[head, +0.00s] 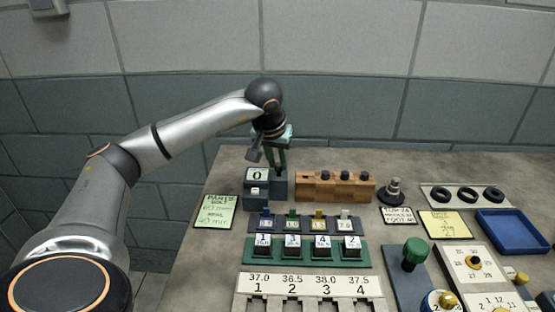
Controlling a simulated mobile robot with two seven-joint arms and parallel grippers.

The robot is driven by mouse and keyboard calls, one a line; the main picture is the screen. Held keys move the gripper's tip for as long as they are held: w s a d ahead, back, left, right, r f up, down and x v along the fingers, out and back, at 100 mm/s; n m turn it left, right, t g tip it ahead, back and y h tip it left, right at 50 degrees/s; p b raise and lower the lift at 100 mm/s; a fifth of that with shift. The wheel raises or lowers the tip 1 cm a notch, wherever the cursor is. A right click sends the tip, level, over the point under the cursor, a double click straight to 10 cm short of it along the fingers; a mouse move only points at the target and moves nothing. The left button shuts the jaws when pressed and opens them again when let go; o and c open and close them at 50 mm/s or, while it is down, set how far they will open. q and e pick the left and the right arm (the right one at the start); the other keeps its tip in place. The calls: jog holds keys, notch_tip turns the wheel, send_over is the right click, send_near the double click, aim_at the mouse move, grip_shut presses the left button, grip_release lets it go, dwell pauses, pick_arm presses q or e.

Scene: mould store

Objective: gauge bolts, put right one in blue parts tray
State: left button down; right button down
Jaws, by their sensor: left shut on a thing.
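My left gripper (278,167) points down at the back of the table, just above a grey gauge block (281,186) with a "0" display (257,176). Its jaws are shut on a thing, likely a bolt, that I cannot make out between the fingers. A wooden rack (312,190) right of the gauge holds three dark-headed bolts (345,175); its left end shows no bolt head. The blue parts tray (512,231) lies at the right and looks empty. A green note (215,211) lies left of the gauge, its small print unclear. My right gripper is not in view.
A dark stand (393,191) rises right of the rack, near a plate with three black rings (467,195). Green and blue-grey holders with numbered blocks (307,252) and a slotted plate (309,285) fill the front. A green knob (415,251) stands between these and the tray.

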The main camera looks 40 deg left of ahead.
pick_arm(q)
jog(key=shift+f+b, duration=0.4)
jog(key=shift+f, duration=0.4)
jog(key=shift+c, duration=1.3)
grip_release()
